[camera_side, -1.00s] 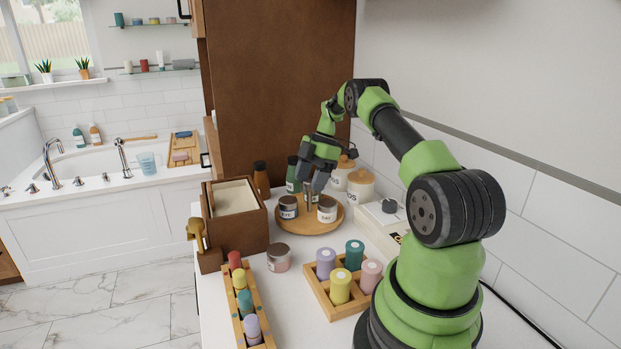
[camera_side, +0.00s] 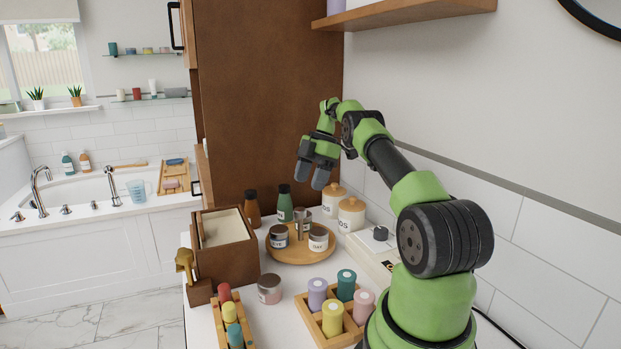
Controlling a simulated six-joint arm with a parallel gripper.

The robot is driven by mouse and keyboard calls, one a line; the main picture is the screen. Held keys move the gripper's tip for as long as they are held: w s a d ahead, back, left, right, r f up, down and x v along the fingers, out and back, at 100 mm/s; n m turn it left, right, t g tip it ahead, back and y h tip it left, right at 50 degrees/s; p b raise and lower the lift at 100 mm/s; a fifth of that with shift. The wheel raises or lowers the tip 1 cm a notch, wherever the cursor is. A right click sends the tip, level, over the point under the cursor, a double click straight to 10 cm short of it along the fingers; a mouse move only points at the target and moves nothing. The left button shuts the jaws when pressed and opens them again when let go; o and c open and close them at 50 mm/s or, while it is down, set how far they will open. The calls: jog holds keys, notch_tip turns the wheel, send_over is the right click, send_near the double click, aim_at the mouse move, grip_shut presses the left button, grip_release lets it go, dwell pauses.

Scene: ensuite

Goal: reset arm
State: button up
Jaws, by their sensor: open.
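My gripper (camera_side: 311,176) is open and empty. It hangs in the air above the back of the counter, in front of the brown cabinet side. Below it is a round wooden tray (camera_side: 300,258) with two labelled jars, the left jar (camera_side: 279,237) and the right jar (camera_side: 318,238), and a small metallic piece (camera_side: 302,220) between them. The gripper is clear of the tray and the jars. My arm reaches up and left from its base at the lower right.
A green bottle (camera_side: 285,205), a brown bottle (camera_side: 252,209) and lidded canisters (camera_side: 351,214) stand behind the tray. A brown box (camera_side: 222,250), a lone jar (camera_side: 270,289) and a wooden rack (camera_side: 318,328) of coloured rolls are nearer. A wall shelf (camera_side: 420,14) hangs above.

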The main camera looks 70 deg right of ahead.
dwell(0.3)
jog(key=w+a+r+m+t+h, duration=0.15)
jog(key=a+r+m, duration=0.55)
jog(key=a+r, duration=1.2)
jog(key=s+a+f+m+t, duration=0.1)
jog(key=s+a+f+m, duration=0.1)
jog(key=s+a+m, duration=0.2)
jog(key=s+a+f+m+t, duration=0.2)
jog(key=s+a+m, duration=0.3)
jog(key=s+a, duration=0.6)
jog(key=shift+a, duration=0.75)
